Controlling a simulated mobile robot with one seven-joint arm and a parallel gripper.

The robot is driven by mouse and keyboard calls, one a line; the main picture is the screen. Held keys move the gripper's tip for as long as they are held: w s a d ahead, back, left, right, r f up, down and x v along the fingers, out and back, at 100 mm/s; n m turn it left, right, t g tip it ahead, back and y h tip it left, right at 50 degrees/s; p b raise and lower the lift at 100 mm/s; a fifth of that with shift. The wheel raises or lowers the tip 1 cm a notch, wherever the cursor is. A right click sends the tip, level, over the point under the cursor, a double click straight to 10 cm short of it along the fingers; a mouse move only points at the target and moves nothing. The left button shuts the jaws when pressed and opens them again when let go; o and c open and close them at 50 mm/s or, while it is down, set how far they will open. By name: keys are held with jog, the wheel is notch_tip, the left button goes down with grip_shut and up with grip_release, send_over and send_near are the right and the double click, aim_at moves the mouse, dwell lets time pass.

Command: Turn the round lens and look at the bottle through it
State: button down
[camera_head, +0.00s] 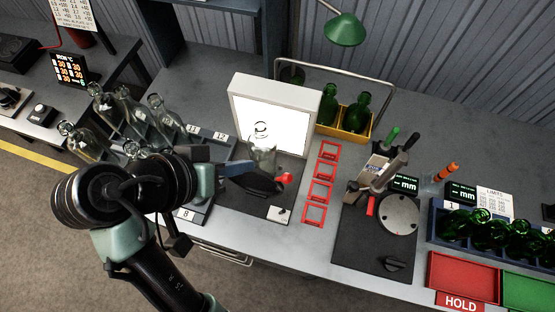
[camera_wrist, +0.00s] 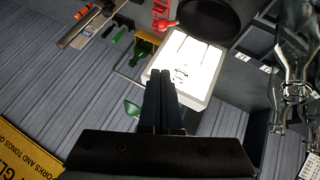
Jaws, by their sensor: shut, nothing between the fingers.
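A clear bottle (camera_head: 262,160) stands upright in front of the lit white panel (camera_head: 236,103). A dark round piece (camera_head: 256,184) with a red knob (camera_head: 285,178) sits low in front of the bottle and looks like the round lens in its mount. In the wrist view a large black round piece (camera_wrist: 212,12) shows at the top edge, beside a red part (camera_wrist: 163,15). My gripper (camera_head: 240,168) is shut and empty, just left of the bottle in the head view. In the wrist view its fingers (camera_wrist: 161,75) point toward the lit panel (camera_wrist: 187,65); any contact is unclear.
Several clear bottles (camera_head: 120,110) stand at the left. Green bottles sit in a yellow carrier (camera_head: 356,136) behind. Red square frames (camera_head: 316,214) lie right of the panel, before a gauge stand (camera_head: 378,172). Red (camera_head: 462,274) and green trays lie front right.

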jog(key=s+f+x, duration=0.1)
jog(key=s+x, duration=0.1)
jog(key=x, duration=1)
jog(key=shift+f, duration=0.55)
jog(key=shift+d, duration=0.15)
